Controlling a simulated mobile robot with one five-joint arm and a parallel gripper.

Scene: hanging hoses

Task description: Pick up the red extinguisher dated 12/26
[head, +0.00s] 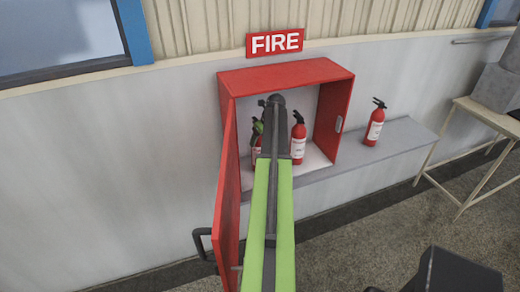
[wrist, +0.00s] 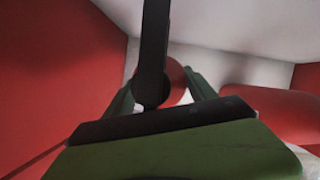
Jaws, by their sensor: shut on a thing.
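A red extinguisher (head: 256,158) with a white label stands in the left part of the open red cabinet, mostly hidden behind my arm. My gripper (head: 258,127) reaches into the cabinet and is shut on its upper part. In the wrist view a red rounded piece of it (wrist: 174,78) shows between the green fingers, behind a dark bar. A second red extinguisher (head: 298,140) stands just right of my arm in the cabinet. A third (head: 374,126) stands outside on the grey ledge. The dates on the labels are too small to read.
The cabinet (head: 285,75) has its door (head: 228,195) swung open close to the left of my arm. A FIRE sign (head: 275,42) hangs above. The grey ledge (head: 405,137) runs right to a cream table frame (head: 470,165). A black handle (head: 202,240) lies low left.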

